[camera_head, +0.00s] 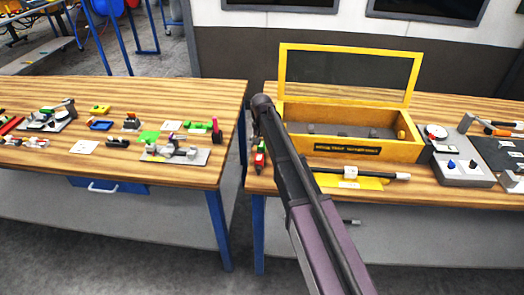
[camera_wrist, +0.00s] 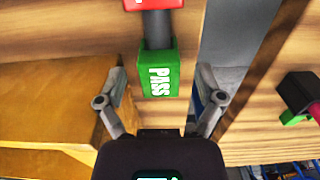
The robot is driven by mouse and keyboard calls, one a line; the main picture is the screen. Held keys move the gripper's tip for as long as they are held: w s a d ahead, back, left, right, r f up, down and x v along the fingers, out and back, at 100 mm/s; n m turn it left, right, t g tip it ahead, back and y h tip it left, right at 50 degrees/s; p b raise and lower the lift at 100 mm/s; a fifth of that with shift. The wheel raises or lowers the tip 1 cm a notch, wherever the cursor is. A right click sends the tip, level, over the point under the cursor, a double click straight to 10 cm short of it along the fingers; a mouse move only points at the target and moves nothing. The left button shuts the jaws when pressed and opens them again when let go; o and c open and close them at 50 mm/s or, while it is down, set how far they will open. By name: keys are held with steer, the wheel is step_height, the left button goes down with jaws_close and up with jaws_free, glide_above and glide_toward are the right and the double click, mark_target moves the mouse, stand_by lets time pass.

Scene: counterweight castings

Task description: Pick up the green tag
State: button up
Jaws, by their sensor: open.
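A green block lettered PASS (camera_wrist: 158,78) shows in the wrist view, joined to a dark shaft with a red piece above it. My gripper (camera_wrist: 160,100) is open, its two fingers apart on either side of the block's near end; I cannot tell whether they touch it. In the head view, a small red and green item (camera_head: 259,160) stands at the right table's left edge, partly behind my arm. Which green thing is the tag is not clear.
The right table holds a yellow wooden box (camera_head: 355,149) with an open windowed lid, and a grey device (camera_head: 460,168). Several small parts lie on the left table (camera_head: 210,92). A narrow gap separates the tables. Another dark, red and green item (camera_wrist: 297,98) sits right in the wrist view.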

steer(key=shift+f, duration=0.3)
steer(key=shift+c, duration=0.2)
steer(key=c, duration=0.9)
